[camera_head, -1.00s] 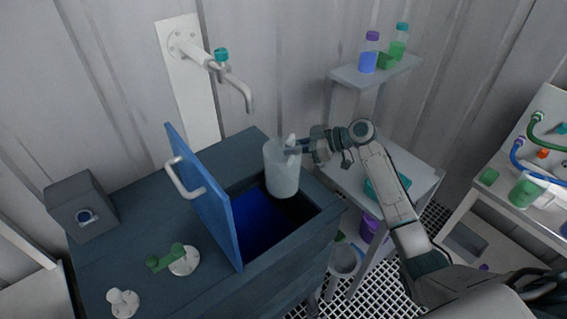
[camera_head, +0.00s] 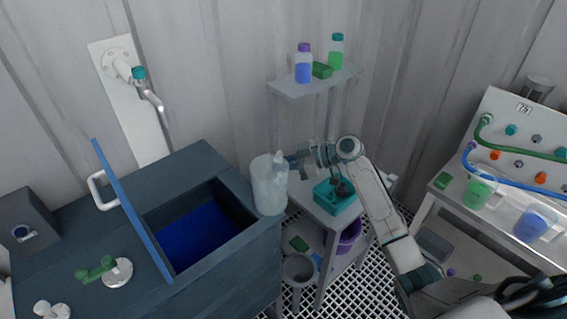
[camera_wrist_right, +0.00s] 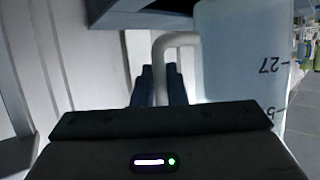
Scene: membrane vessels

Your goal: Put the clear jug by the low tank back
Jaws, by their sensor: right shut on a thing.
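The clear jug (camera_head: 268,188) is upright in the head view, at the right edge of the low tank (camera_head: 228,262). My right gripper (camera_head: 287,164) is shut on its handle from the right. In the right wrist view the jug's graduated wall (camera_wrist_right: 245,50) fills the upper right, and its handle (camera_wrist_right: 160,65) sits between the fingers. The tank's blue lid (camera_head: 132,210) stands open, and blue liquid (camera_head: 195,234) shows inside. I cannot tell whether the jug touches the tank's rim. My left gripper is not in view.
A shelf stand right of the tank holds bottles (camera_head: 303,66) on top and a teal box (camera_head: 337,196) lower down. A grey funnel-like vessel (camera_head: 298,268) is beside the tank. A tap (camera_head: 148,92) is on the wall behind. A bench with hoses (camera_head: 515,190) is at right.

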